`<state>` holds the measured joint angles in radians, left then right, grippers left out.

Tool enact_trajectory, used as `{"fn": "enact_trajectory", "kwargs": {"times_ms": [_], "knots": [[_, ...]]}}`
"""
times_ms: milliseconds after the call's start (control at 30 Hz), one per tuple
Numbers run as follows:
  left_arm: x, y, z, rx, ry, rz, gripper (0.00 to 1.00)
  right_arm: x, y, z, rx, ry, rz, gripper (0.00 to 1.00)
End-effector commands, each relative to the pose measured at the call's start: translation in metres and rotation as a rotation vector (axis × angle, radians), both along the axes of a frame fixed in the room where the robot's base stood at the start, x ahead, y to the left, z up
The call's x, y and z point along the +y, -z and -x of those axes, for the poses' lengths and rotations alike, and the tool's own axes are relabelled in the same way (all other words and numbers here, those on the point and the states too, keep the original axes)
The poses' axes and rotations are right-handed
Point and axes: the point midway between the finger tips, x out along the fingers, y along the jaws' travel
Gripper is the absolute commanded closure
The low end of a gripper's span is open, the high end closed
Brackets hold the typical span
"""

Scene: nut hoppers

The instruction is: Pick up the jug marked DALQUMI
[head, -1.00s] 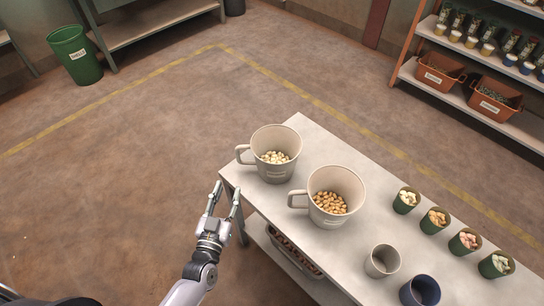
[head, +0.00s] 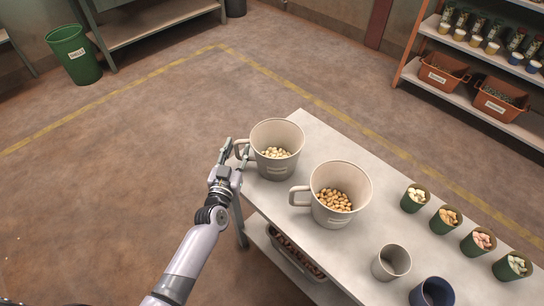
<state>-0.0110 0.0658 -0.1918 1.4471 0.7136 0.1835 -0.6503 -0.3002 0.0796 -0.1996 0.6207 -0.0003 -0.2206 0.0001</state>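Two beige jugs with handles on their left sides stand upright on the white table. The far jug (head: 278,166) holds pale nuts. The near jug (head: 336,212) holds brown nuts. Each has a small label on its front, too small to read, so I cannot tell which is marked DALQUMI. My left gripper (head: 238,152) is at the far jug's handle, its fingers open on either side of it. Whether they touch the handle I cannot tell. My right gripper is not in view.
A grey cup (head: 390,263) and a blue cup (head: 432,293) stand near the table's front edge. Several green cups (head: 445,220) of nuts line its right side. A bin (head: 296,256) sits on the shelf below.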

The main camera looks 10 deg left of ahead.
Motion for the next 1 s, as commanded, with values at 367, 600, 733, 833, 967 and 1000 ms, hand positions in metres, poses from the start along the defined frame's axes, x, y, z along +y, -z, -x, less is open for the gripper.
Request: {"fn": "enact_trajectory", "kwargs": {"times_ms": [367, 600, 733, 833, 967, 1000], "knots": [[-0.0002, -0.0003, -0.0003, 0.0, 0.0, 0.0, 0.76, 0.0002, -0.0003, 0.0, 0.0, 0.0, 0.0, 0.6], [-0.0002, -0.0003, -0.0002, 0.0, 0.0, -0.001, 0.92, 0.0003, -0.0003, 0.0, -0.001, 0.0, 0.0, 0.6], [-0.0002, -0.0003, -0.0002, 0.0, 0.0, -0.001, 1.0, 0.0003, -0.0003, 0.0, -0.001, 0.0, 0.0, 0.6], [-0.0001, -0.0002, -0.0002, 0.0, 0.0, -0.001, 1.0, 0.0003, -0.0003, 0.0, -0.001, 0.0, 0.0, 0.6], [-0.0001, -0.0002, -0.0002, 0.0, 0.0, -0.001, 1.0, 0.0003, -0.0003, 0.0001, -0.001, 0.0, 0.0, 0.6], [-0.0001, -0.0002, -0.0002, 0.0, 0.0, -0.001, 1.0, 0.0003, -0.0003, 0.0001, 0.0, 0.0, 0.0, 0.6]]}}
